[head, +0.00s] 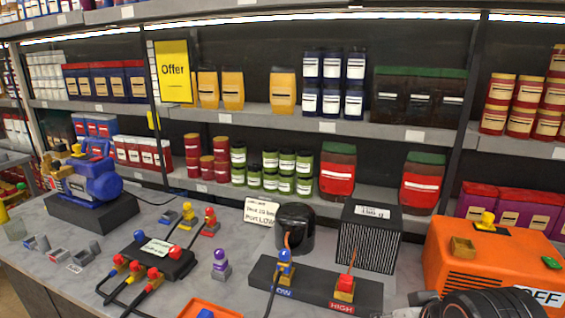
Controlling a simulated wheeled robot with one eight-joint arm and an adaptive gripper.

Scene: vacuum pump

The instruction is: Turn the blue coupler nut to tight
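A blue coupler (285,256) with a yellow fitting below sits upright on the black port block (317,284), above its LOW label. It looks most like the blue coupler nut; its tightness cannot be told. A red coupler (345,283) stands at the HIGH label. The black manifold (156,257) to the left has a blue knob (139,235), a red knob and hoses on yellow and red fittings. My gripper (468,304) shows only partly as a black shape at the bottom right edge, right of the port block and apart from the blue coupler. Its fingers cannot be made out.
A black cylinder (294,229) and a finned dark box (368,238) stand behind the port block. An orange machine (497,262) stands at the right. A purple-topped fitting (220,264) and an orange tray (210,308) are nearby. Stocked shelves line the back.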

